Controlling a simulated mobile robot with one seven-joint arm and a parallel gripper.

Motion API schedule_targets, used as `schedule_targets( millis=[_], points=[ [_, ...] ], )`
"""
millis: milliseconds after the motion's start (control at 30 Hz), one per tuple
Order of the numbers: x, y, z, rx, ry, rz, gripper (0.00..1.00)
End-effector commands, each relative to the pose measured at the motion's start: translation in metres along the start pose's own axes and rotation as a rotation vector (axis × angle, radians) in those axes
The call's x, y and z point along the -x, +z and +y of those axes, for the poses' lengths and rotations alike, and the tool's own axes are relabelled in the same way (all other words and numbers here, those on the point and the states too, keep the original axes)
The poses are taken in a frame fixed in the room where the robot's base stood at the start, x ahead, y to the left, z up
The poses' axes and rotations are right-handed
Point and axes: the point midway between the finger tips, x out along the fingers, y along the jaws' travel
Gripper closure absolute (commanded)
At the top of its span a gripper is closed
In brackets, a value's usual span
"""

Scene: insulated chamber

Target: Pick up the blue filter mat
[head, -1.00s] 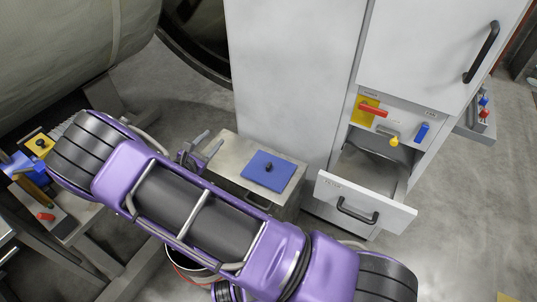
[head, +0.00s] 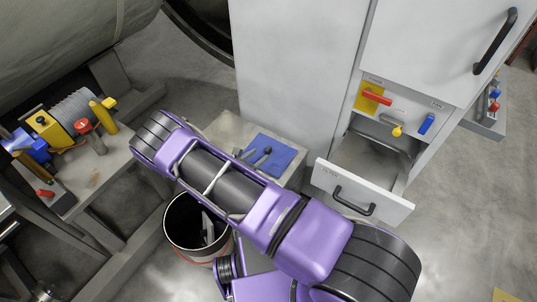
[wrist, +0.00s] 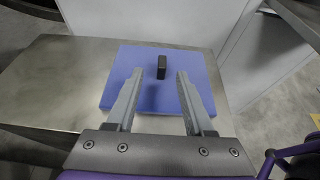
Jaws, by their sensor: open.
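The blue filter mat (head: 278,158) is a flat blue square with a small black knob on top. It lies on a grey metal box top (head: 226,128) in front of the white cabinet. My arm hides part of it in the head view. In the wrist view the mat (wrist: 194,64) lies ahead of my gripper (wrist: 154,78), with the black knob (wrist: 161,67) upright between the lines of the two fingers. My gripper is open and empty. Its fingers overlap the mat in the picture; I cannot tell their height above it. My gripper also shows in the head view (head: 246,154), partly hidden by my arm.
A white drawer (head: 364,190) stands open at the right of the box. The cabinet (head: 295,70) rises behind it. A bucket (head: 176,240) stands on the floor below my arm. A bench (head: 92,180) with coloured parts is at the left.

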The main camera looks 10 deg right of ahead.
Motion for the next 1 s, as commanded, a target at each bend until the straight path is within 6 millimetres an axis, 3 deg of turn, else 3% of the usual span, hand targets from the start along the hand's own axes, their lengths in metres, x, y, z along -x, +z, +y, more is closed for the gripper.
schedule_targets(
  millis=[100, 333, 600, 900, 1000],
  points=[
    [-0.017, 0.000, 0.000, 0.000, 0.000, 0.000, 0.47],
    [-0.032, 0.000, -0.002, 0.000, -0.001, -0.001, 0.47],
    [-0.070, -0.001, -0.005, -0.001, -0.001, -0.001, 0.47],
    [-0.075, 0.000, -0.004, 0.000, 0.000, -0.001, 0.47],
    [-0.075, 0.000, -0.004, -0.001, 0.000, -0.001, 0.64]
  ],
)
